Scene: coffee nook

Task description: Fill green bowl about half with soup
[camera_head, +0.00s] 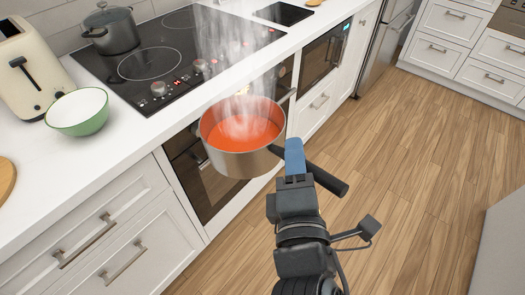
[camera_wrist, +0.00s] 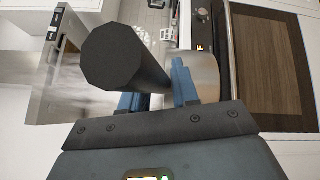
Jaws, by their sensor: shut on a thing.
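A steel saucepan (camera_head: 236,162) of steaming orange-red soup (camera_head: 243,133) is held in the air in front of the counter edge, beside the stove. It looks about level. My gripper (camera_head: 294,158) is shut on the pan's black handle (camera_head: 327,178); the handle also shows large in the wrist view (camera_wrist: 125,55), between the blue fingers (camera_wrist: 158,90). The green bowl (camera_head: 77,111), white inside, stands upright on the counter at the left, apart from the pan. Its visible inside looks empty.
A black cooktop (camera_head: 150,63) with a lidded grey pot (camera_head: 111,30) lies behind the pan. A cream toaster (camera_head: 30,70) stands behind the bowl. A round wooden board (camera_head: 5,178) lies at the left edge. The counter in front of the bowl is clear.

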